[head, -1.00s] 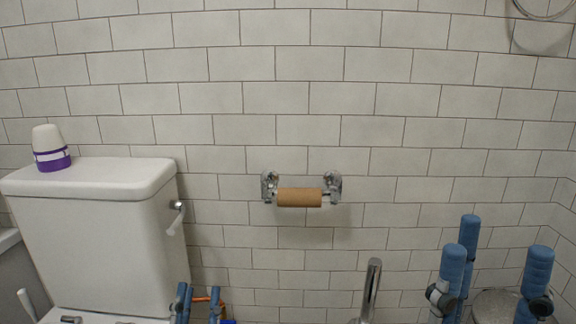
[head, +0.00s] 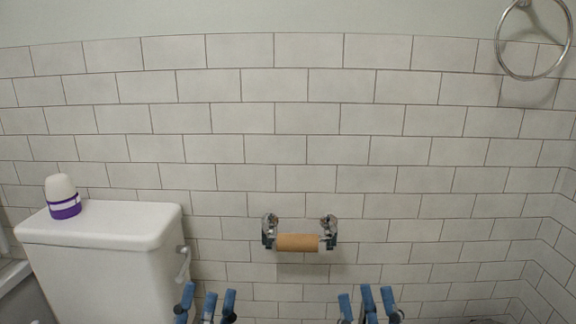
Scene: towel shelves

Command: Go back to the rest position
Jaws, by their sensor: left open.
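My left gripper (head: 208,301) shows at the bottom edge, right of the toilet tank. Its blue fingers point up and stand apart with nothing seen between them. My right gripper (head: 367,301) shows at the bottom edge, right of and below the roll holder. Its blue fingers also point up with gaps between them, and it looks open and empty. The lower parts of both are cut off by the frame.
A white toilet tank (head: 105,260) stands at the left with a white and purple container (head: 63,196) on its lid. A brown cardboard tube (head: 297,242) sits on the chrome wall holder (head: 270,228). A metal towel ring (head: 499,48) hangs at the upper right.

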